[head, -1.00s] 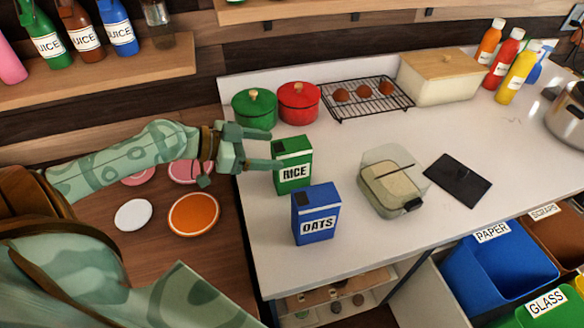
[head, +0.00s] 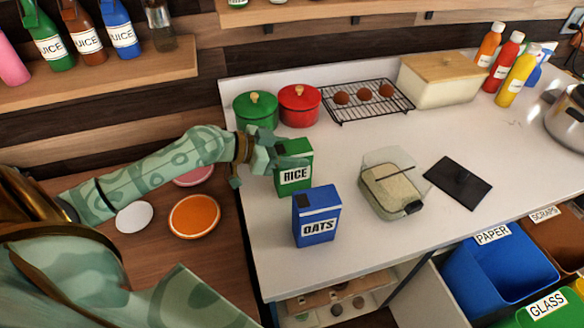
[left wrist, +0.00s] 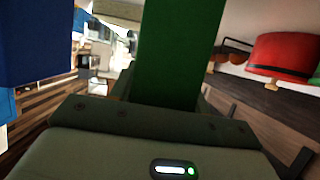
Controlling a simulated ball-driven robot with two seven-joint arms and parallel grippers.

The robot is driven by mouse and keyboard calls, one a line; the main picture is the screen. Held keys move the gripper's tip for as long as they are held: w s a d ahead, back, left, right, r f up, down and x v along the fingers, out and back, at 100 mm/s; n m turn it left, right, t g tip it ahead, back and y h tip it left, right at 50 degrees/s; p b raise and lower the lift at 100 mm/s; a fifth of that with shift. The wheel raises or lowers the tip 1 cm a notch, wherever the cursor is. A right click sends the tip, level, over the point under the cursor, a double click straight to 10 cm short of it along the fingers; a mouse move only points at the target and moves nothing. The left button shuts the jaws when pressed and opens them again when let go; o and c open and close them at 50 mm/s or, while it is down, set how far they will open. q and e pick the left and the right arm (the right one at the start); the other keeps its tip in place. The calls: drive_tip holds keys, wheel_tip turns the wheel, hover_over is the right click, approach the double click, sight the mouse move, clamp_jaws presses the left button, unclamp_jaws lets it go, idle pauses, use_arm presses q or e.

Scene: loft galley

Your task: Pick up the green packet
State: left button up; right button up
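The green packet (head: 294,177), labelled RICE, stands upright on the white counter behind the blue OATS packet (head: 316,217). My left gripper (head: 284,150) is at its upper left, with one finger across the front of its top. The other finger is partly hidden behind the packet. The fingers look spread about the packet; I see no clear grip. In the left wrist view the green packet (left wrist: 178,50) fills the middle, right ahead of the gripper. My right gripper is not in view.
Green (head: 256,111) and red (head: 299,106) pots stand behind the packet. A wire rack (head: 367,112) is farther right. The counter's left edge is close to the packets.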

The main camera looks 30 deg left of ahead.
use_arm(q)
drive_tip(key=c, duration=0.7)
drive_tip(key=shift+o, duration=0.2)
wheel_tip(320, 180, up, 10)
drive_tip(key=shift+r+p, duration=0.1)
drive_tip(key=shift+p, duration=0.95)
